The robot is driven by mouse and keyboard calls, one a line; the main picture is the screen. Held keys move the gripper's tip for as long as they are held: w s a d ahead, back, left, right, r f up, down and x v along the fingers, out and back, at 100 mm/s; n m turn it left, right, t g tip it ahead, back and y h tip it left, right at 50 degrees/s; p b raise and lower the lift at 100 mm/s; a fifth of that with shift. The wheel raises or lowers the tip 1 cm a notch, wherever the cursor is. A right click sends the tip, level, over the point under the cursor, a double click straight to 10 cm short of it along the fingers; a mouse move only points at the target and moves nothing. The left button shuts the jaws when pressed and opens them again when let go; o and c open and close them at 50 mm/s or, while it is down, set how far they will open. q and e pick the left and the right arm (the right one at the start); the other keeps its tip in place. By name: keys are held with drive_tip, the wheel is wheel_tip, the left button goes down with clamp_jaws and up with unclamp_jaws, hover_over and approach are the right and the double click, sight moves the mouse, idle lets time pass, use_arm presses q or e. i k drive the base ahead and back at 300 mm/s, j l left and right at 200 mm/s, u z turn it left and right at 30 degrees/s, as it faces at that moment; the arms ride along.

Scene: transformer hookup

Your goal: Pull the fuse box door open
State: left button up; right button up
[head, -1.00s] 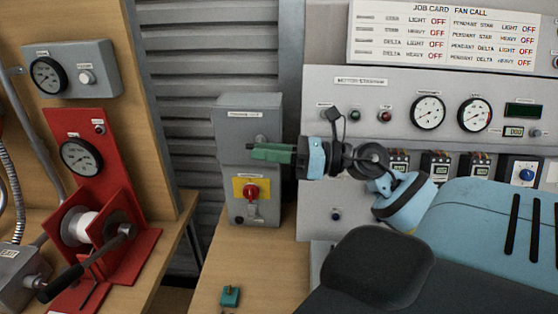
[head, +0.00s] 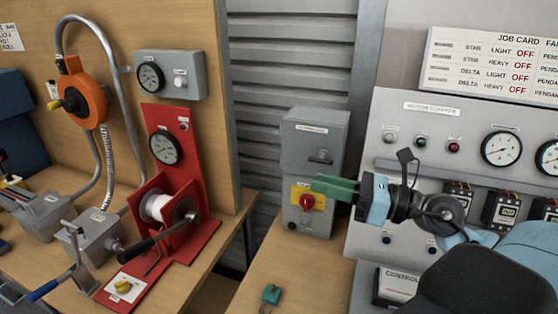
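The fuse box (head: 312,143) is a grey metal box standing upright at the back of the bench, in the middle of the head view. Its upper door looks closed and carries a label and a small dark handle (head: 321,157). Below the door is a yellow plate with a red rotary switch (head: 307,202). My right gripper (head: 322,186), with green fingers, reaches in from the right. Its fingertips show just below the door handle, in front of the box's right part; no hold on the handle shows. The fingers overlap from this angle, so their opening is unclear. My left gripper is out of view.
A grey control panel (head: 465,127) with gauges stands right of the box. A red winch stand (head: 188,172) is on the left bench. A small green part (head: 271,294) lies on the bench front. Bare bench (head: 300,262) lies before the box.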

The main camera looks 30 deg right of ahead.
sight(301, 140)
drive_tip(key=k+j, duration=0.75)
drive_tip(key=j, duration=0.25)
